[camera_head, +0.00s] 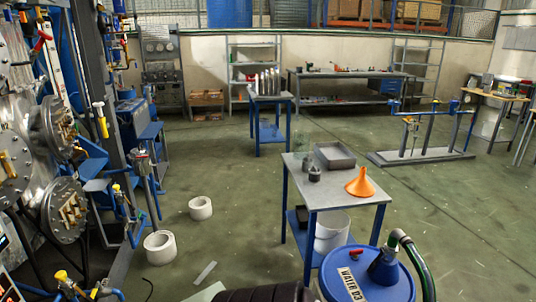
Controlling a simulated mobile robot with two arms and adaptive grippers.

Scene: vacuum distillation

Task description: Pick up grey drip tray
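The grey drip tray (335,155) is a shallow rectangular tray. It lies on the far part of the small grey-topped table with blue legs (318,194), right of the middle of the head view. An orange funnel (360,184) stands mouth down on the same table, nearer to me and to the right of the tray. Small dark items (314,174) stand just left of and nearer than the tray. Neither of my grippers is in view, and nothing touches the tray from above.
A blue drum (366,278) marked WATER, with a hose and a blue funnel, stands in front of the table. A white bucket (332,230) is under the tabletop. Machinery (60,130) fills the left side. Floor right of the table is clear.

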